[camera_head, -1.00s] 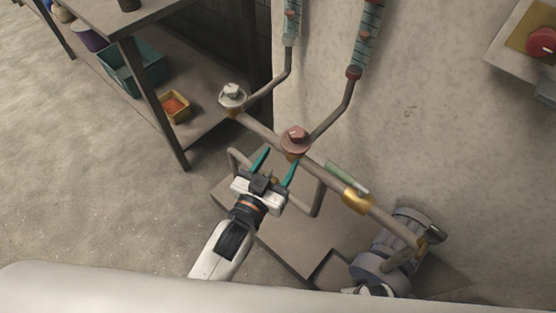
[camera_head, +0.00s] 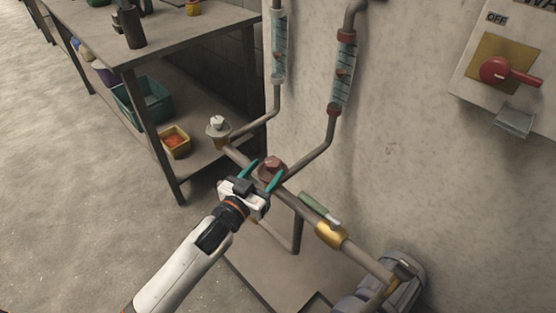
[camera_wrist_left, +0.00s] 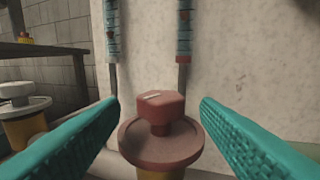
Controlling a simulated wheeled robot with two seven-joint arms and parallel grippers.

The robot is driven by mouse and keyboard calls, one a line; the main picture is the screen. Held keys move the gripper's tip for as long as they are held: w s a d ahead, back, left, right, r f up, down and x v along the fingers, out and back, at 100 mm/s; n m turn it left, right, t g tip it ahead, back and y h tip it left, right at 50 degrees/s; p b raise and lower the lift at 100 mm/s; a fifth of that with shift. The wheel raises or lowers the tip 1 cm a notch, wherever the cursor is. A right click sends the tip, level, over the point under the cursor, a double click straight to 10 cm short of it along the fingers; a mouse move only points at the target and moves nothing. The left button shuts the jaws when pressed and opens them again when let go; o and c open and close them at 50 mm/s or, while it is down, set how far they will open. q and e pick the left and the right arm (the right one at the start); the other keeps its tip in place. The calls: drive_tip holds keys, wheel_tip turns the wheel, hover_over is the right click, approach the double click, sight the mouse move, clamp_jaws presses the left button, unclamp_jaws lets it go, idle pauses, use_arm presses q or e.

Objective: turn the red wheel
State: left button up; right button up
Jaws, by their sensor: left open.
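The red wheel (camera_head: 271,167) is a dull red valve knob with a round disc and a raised block handle, on the pipe in the middle of the head view. In the left wrist view the red wheel (camera_wrist_left: 160,139) is centred between the fingers. My left gripper (camera_head: 262,172) is open, its teal fingers pointing at the wheel, one on each side. In the left wrist view the left gripper (camera_wrist_left: 160,115) shows gaps between both fingers and the handle. My right gripper is not in view.
A white-grey wheel (camera_head: 217,127) sits on the same pipe to the left. A green-handled valve (camera_head: 320,209) and a pump (camera_head: 397,283) are lower right. Two gauge tubes (camera_head: 343,72) rise by the wall. A red switch (camera_head: 497,71) is at right. A workbench (camera_head: 150,50) stands at left.

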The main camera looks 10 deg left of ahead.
sight(276, 158)
use_arm(q)
drive_tip(key=x, duration=0.6)
drive_tip(key=shift+b, duration=0.3)
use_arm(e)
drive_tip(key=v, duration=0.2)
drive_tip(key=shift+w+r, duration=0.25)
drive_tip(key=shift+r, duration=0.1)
use_arm(q)
drive_tip(key=shift+s, duration=0.1)
drive_tip(key=shift+c, duration=0.6)
drive_tip(key=c, duration=0.9)
drive_tip(key=shift+d, duration=0.1)
